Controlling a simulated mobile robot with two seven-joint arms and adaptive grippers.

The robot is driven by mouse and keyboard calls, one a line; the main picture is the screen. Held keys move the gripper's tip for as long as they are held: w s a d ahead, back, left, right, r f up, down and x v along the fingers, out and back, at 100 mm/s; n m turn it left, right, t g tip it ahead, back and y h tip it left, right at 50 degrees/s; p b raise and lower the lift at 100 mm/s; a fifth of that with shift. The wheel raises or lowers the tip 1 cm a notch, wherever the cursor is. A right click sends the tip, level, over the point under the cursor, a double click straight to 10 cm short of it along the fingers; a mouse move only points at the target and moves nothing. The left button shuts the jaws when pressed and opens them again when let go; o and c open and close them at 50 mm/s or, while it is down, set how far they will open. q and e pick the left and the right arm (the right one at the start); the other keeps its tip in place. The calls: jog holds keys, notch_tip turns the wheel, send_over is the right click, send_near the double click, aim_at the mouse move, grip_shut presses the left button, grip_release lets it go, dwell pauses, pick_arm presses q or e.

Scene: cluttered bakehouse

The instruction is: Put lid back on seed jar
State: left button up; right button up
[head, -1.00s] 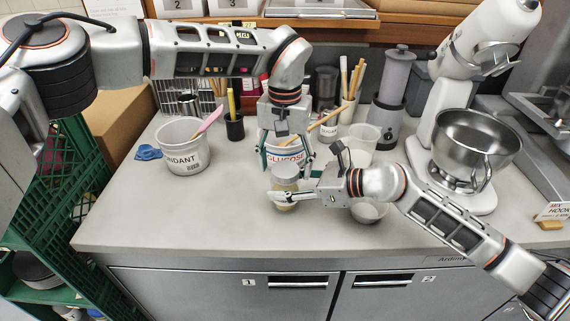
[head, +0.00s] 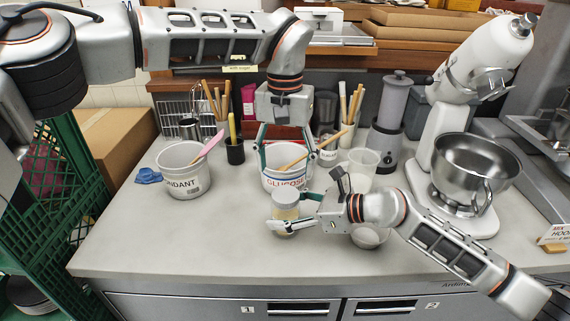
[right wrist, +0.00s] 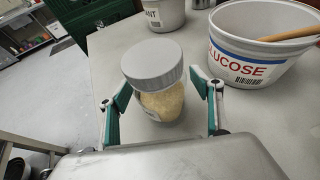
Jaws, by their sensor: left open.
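The seed jar (right wrist: 163,104) is clear with pale yellowish seeds inside; in the head view the jar (head: 286,212) is at the counter's middle front. The right fingers (right wrist: 162,90) also show in the wrist view. My left gripper (head: 287,152) points down, open and empty, above and behind the jar.
A glucose tub (head: 271,181) with a wooden utensil stands just behind the jar. Another labelled tub (head: 180,178) is left. A mixer with a steel bowl (head: 470,162) is right. The front-left counter is clear.

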jog(key=shift+d, duration=0.1)
jog(key=v, duration=1.2)
jog(key=shift+s, duration=0.1)
